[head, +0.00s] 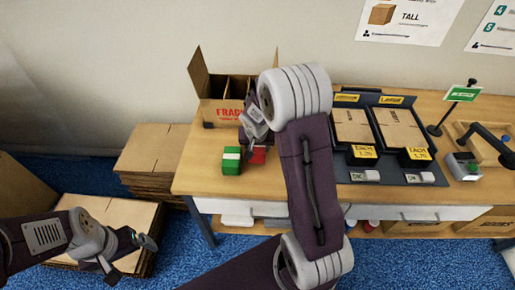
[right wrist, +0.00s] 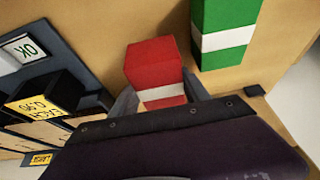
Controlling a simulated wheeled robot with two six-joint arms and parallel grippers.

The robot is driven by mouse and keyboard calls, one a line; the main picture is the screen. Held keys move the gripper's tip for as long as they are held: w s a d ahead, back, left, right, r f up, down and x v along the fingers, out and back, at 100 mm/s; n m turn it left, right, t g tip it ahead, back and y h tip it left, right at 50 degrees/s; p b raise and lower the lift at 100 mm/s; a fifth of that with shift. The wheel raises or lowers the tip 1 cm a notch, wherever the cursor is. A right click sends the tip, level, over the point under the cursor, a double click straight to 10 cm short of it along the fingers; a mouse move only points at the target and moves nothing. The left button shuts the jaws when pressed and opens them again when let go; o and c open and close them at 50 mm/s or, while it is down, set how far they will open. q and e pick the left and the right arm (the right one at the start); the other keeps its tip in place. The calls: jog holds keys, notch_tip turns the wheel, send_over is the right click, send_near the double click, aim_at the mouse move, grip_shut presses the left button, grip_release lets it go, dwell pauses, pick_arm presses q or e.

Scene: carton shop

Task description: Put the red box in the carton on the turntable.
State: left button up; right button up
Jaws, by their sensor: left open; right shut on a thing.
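The red box (head: 258,156) with a white band is between the fingers of my right gripper (head: 253,148), at the table's front edge. In the right wrist view the red box (right wrist: 154,62) sits between the two grey fingers, which are shut on it; I cannot tell if it touches the table. The open carton (head: 222,112), marked FRAGILE and divided inside, stands behind my right gripper with flaps up. The turntable under it is not clearly visible. My left gripper (head: 130,258) is open and empty, low at the left over the cardboard stacks.
A green box (head: 231,163) with a white band stands just left of the red box; it also shows in the right wrist view (right wrist: 226,35). A dark tray with flat cartons (head: 354,126) lies right of my right arm. A green sign (head: 463,93) stands further right.

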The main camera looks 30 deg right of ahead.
jog(key=s+d+r+p, duration=0.5)
jog(key=s+d+r, duration=0.1)
jog(key=s+r, duration=0.2)
jog(key=shift+s+d+r, duration=0.25)
jog(key=shift+s+d, duration=0.15)
jog(key=shift+s, duration=0.4)
